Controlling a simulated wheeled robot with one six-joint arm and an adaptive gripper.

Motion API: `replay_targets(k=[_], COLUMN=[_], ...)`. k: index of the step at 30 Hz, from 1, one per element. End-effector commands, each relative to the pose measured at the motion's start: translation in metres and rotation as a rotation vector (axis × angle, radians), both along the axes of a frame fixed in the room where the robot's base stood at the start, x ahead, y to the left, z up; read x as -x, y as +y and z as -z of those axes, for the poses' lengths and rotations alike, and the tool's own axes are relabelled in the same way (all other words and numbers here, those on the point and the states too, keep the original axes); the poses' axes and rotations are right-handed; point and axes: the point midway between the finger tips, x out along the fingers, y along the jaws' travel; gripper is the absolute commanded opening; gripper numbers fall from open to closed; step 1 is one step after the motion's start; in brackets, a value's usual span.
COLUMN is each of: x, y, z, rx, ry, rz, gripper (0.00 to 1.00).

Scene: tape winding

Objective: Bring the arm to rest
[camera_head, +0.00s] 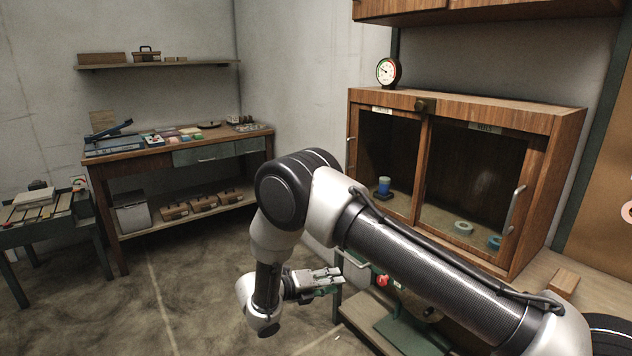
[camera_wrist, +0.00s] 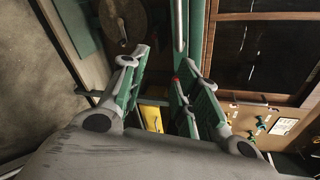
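My gripper (camera_head: 335,279) hangs at the end of my bent arm, in front of and below the wooden cabinet. In the wrist view, its two green-padded fingers (camera_wrist: 161,70) stand apart with a gap between them. Nothing is held in the gap. My gripper is beside the bench with the green device (camera_head: 410,335) and its red knob (camera_head: 383,281). From the head view I cannot tell whether it touches anything there.
The glass-fronted cabinet (camera_head: 478,113) holds a blue spool (camera_head: 384,185) and tape rolls (camera_head: 463,228). A gauge (camera_head: 388,72) stands on top. A workbench (camera_head: 140,158) with tools is at the back left, and a dark side table (camera_head: 50,232) is at far left. Open floor (camera_head: 195,270) lies between.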

Motion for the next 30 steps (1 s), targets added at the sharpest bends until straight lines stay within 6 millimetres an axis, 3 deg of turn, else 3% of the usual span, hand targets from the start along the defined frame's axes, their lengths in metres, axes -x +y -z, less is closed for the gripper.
replay_targets(k=[3,8,17,24,30], x=[0.032,0.065,0.117,0.171,0.218], y=[-0.028,-0.063,-0.132,-0.189,-0.228], z=[0.01,-0.022,-0.12,-0.202,-0.255], rx=[-0.125,-0.329,-0.628,-0.798,-0.91], ry=[-0.119,-0.349,-0.813,-1.183,-1.405], rz=[0.17,0.474,1.12,1.695,2.11], gripper=[0.31,0.31,0.31,0.31,0.31])
